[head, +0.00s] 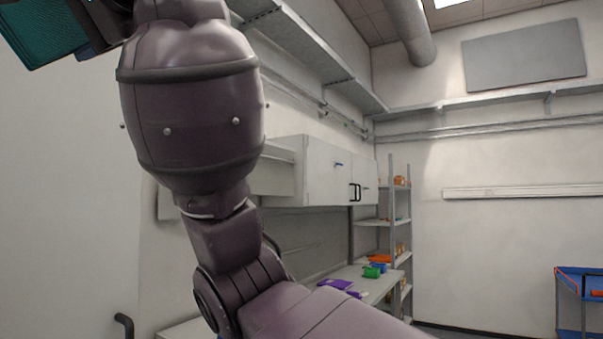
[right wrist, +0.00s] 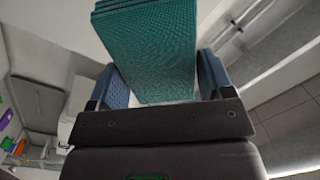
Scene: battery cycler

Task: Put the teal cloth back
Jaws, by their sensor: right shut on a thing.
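The teal cloth (right wrist: 160,45) is a folded, layered stack with a woven texture. In the right wrist view it stands between the blue fingers of my right gripper (right wrist: 162,75), which is shut on it. In the head view part of the cloth (head: 42,32) shows at the top left corner, cut off by the frame, held high at the end of my right arm. My left gripper is not in view.
Wall cabinets (head: 325,172) hang above a counter (head: 384,284) with purple, green and blue items. A shelf rack (head: 380,223) stands behind it. A blue-topped cart (head: 582,283) is at the far right. Wall shelves (head: 310,55) run overhead. My arm hides much of the left side.

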